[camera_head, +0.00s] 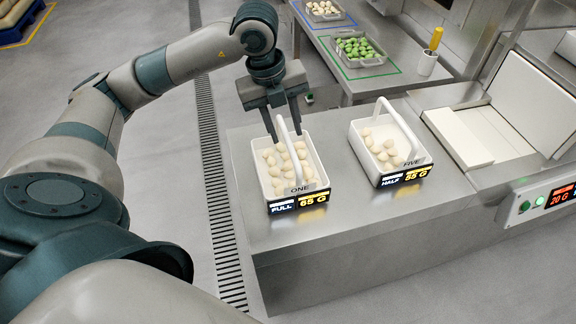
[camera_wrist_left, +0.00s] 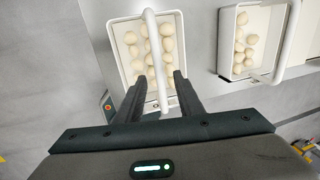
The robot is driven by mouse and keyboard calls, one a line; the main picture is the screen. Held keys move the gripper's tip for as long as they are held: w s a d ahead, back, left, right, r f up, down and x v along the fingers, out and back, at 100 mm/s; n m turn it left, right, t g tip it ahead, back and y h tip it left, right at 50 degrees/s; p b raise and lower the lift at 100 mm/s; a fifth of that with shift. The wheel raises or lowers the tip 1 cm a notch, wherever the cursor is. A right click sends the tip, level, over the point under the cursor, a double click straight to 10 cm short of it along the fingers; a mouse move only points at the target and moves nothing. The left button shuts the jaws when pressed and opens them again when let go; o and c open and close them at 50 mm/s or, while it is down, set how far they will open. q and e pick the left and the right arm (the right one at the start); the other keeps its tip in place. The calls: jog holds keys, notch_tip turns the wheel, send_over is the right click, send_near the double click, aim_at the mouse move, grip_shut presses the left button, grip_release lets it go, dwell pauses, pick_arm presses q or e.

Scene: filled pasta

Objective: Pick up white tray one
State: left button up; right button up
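White tray one (camera_head: 318,158) stands on the steel counter in the head view, filled with pale pasta pieces. Its front label reads ONE, FULL, 65 G, and a white handle (camera_head: 287,137) arches over it. My left gripper (camera_head: 285,132) is above the tray's far end, its two dark fingers apart on either side of the handle. In the left wrist view the fingers (camera_wrist_left: 158,88) point at the tray (camera_wrist_left: 117,50), with the handle (camera_wrist_left: 155,60) running between them. No contact with the handle is clear. My right gripper is not in view.
White tray five (camera_head: 362,152), marked HALF, 55 G, stands just right of tray one. A scale with a panel (camera_head: 545,205) is further right. A grey bin of green pasta (camera_head: 358,50) sits on the back table. The counter's front is clear.

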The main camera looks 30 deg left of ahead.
aim_at(289, 140)
pick_arm(q)
jog(key=shift+f, duration=0.1)
jog(key=shift+d+f+p, duration=0.15)
jog(key=shift+f+p, duration=0.35)
jog(key=shift+p, duration=0.1)
jog(key=f, duration=0.1)
jog(key=f+p, duration=0.1)
jog(key=f, duration=0.1)
jog(key=shift+w+d, duration=0.2)
jog(key=shift+w+f, duration=0.15)
jog(key=shift+f, duration=0.3)
grip_shut()
dwell(0.9)
